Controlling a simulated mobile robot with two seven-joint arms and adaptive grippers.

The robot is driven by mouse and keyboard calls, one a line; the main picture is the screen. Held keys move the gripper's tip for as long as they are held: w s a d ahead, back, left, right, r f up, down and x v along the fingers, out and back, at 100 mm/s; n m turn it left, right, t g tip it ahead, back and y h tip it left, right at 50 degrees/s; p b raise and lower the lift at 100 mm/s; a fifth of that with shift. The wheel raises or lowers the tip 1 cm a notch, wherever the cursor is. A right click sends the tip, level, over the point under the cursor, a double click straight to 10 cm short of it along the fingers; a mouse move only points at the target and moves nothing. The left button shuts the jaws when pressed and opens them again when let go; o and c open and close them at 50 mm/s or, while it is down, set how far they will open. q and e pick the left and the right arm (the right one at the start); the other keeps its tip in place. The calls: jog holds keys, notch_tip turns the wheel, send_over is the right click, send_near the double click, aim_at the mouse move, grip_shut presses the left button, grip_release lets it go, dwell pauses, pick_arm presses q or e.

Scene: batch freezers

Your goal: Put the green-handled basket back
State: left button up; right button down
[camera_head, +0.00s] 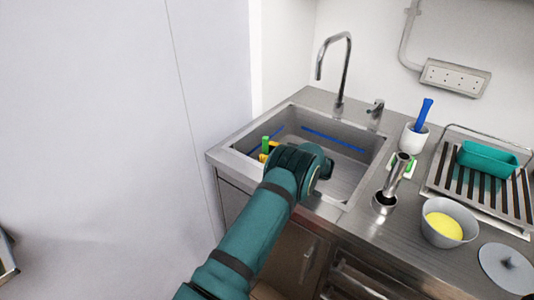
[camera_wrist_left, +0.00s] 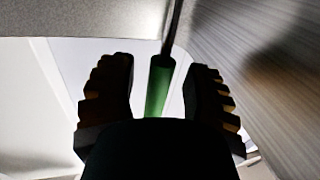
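The green handle (camera_head: 265,143) stands up at the left side of the sink in the head view. The rest of the basket cannot be made out there, with my left arm and gripper in front. My left gripper (camera_head: 267,152) is at the handle, its yellow fingertips just beside it. In the left wrist view the green handle (camera_wrist_left: 158,86) lies between the two ridged fingers of the left gripper (camera_wrist_left: 160,92), with a gap on each side. A thin dark rod (camera_wrist_left: 173,25) runs on from the handle. The left gripper is open. My right gripper is not in view.
The steel sink (camera_head: 350,187) has blue stripes inside and a tall faucet (camera_head: 347,70) behind. To its right are a white cup with a blue-handled tool (camera_head: 413,137), a steel tool in a holder (camera_head: 384,203), a grey bowl (camera_head: 437,232) and a rack with a teal tub (camera_head: 488,158).

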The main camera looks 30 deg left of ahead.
pick_arm(q)
jog(key=shift+d, duration=0.1)
jog(key=w+d, duration=0.1)
jog(key=d, duration=0.6)
jog(key=shift+w, duration=0.15)
